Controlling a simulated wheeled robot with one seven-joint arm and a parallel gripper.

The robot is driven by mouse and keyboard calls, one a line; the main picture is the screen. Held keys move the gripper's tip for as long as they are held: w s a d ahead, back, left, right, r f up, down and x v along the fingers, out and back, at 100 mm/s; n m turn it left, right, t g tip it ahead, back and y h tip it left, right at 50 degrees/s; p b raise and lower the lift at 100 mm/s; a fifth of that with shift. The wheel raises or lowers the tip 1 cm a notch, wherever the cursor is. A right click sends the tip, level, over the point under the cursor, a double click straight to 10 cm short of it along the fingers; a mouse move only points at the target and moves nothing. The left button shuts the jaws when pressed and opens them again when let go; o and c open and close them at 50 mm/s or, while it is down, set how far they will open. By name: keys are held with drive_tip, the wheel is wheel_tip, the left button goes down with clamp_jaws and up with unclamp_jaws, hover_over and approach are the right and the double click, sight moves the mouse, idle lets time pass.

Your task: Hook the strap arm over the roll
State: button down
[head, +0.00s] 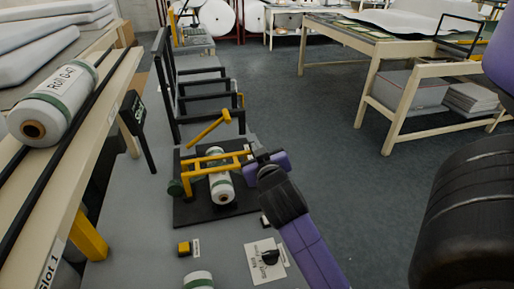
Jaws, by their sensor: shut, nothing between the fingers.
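A white roll with green bands (221,187) lies on a dark base plate (187,212) in the middle of the bench. A yellow frame (203,171) crosses over the roll. A separate yellow bar (207,132) slants up to the right behind it, ending in a small block. I cannot tell which yellow part is the strap arm. My gripper (259,157), on a purple and black arm, is at the right end of the yellow frame. It is shut and looks empty. Whether it touches the frame is unclear, and its fingertips are partly hidden.
A black rail frame (203,86) stands behind the base. A small yellow-black box (185,248), a paper sign (262,258) and another roll (198,281) are in front.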

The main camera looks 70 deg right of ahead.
drive_tip(key=v, duration=0.6)
drive_tip(key=shift+r, duration=0.2)
drive_tip(key=w+a+r+n+t+y, duration=0.1)
drive_tip(key=w+a+r+n+t, duration=0.25)
drive_tip(key=w+a+t, duration=0.2)
drive_tip(key=s+a+f+n+t+y, duration=0.1)
drive_tip(key=a+f+n+t+y, duration=0.15)
drive_tip(key=a, duration=0.45)
drive_tip(key=s+a+f+n+t+y, duration=0.1)
drive_tip(key=a+f+y, duration=0.1)
drive_tip(key=a+y, duration=0.3)
drive_tip(key=s+a+f+n+g+y, duration=0.1)
drive_tip(key=s+a+f+y, duration=0.1)
drive_tip(key=s+a, duration=0.5)
drive_tip(key=s+a+f+g+y, duration=0.1)
drive_tip(key=s+a+f+y, duration=0.2)
drive_tip(key=s+a+f, duration=0.2)
drive_tip(key=s+a, duration=0.2)
drive_tip(key=s, duration=0.1)
drive_tip(key=shift+s+a+f+n, duration=0.2)
drive_tip(key=shift+a+f+n, duration=0.1)
drive_tip(key=shift+n, duration=0.1)
